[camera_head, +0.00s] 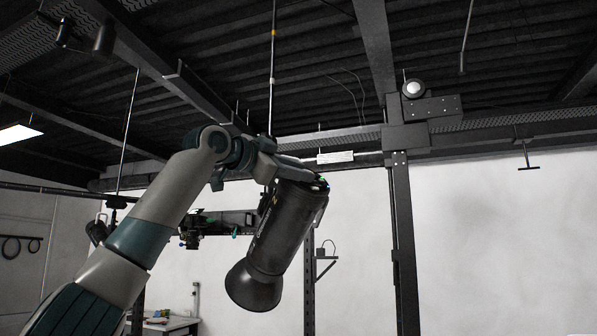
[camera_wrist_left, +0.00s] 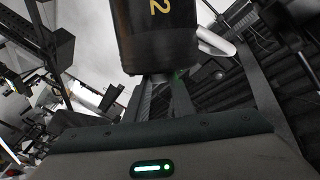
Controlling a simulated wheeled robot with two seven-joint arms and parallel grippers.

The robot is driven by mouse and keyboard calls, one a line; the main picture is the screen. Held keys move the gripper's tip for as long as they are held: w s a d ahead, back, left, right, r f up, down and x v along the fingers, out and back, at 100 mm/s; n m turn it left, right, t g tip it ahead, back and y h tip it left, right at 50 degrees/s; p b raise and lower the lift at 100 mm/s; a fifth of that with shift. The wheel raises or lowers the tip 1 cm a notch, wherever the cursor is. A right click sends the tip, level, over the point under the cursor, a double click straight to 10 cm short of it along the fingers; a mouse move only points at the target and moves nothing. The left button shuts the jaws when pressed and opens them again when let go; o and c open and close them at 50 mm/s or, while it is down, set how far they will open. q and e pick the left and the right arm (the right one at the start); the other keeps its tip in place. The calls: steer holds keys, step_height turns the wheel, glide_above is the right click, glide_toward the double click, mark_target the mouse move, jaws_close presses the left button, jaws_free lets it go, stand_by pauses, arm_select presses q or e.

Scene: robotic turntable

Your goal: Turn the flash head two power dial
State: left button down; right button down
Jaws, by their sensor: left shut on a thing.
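Flash head two (camera_head: 285,230) is a black cylinder with a flared reflector, hanging tilted with its reflector down and to the left. In the left wrist view its dark body (camera_wrist_left: 155,35), marked with a yellow 2, fills the top middle. My left gripper (camera_head: 316,181) reaches from the left to the upper back end of the flash head. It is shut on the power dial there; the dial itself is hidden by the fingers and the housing. In the left wrist view the fingers (camera_wrist_left: 162,82) meet the end of the body. My right gripper is in neither view.
A dark vertical post (camera_head: 401,240) stands to the right of the flash head, with a horizontal rail (camera_head: 490,138) above. A camera rig (camera_head: 190,236) is behind my left arm. The space before the white wall at right is clear.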

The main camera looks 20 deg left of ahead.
arm_select(q)
steer(key=shift+s+d+f+n+t+y+b, duration=0.15)
steer(key=shift+f+n+t+y+b, duration=0.25)
steer(key=shift+b, duration=0.65)
steer(key=n+t+y+b, duration=0.2)
steer(key=n+y+b, duration=0.1)
steer(key=d+n+t+y+b, duration=0.1)
steer(key=n+t+y+b, duration=0.1)
steer(key=n+y+b, duration=0.1)
steer(key=n+t+y+b, duration=0.2)
steer(key=n+y+b, duration=0.1)
steer(key=y+b, duration=0.1)
steer(key=shift+d+f+y+b, duration=0.25)
steer(key=shift+f+y+b, duration=0.05)
steer(key=shift+b, duration=0.35)
steer(key=shift+r+n+y, duration=0.1)
steer(key=shift+n+y, duration=0.3)
steer(key=shift+y, duration=0.1)
steer(key=c, duration=1.8)
jaws_free()
